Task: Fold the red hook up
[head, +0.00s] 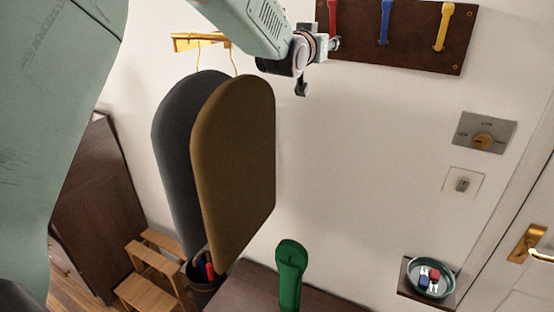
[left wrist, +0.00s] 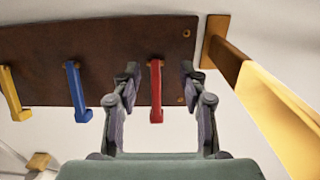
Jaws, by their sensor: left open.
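The red hook (head: 332,16) is on a dark brown board (head: 400,55) on the wall, at the top of the head view. In the left wrist view the red hook (left wrist: 156,95) shows between my two fingers. My left gripper (head: 334,43) is at the lower end of the red hook in the head view. In the left wrist view the gripper (left wrist: 159,72) is open, one finger on each side of the hook, with gaps visible. I cannot tell whether either finger touches it. The hook's top is cut off in the head view. My right gripper is not in view.
A blue hook (head: 385,22) and a yellow hook (head: 444,27) share the board. A yellow bracket (head: 188,41) beside the board carries a grey board (head: 172,125) and a brown padded board (head: 237,150).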

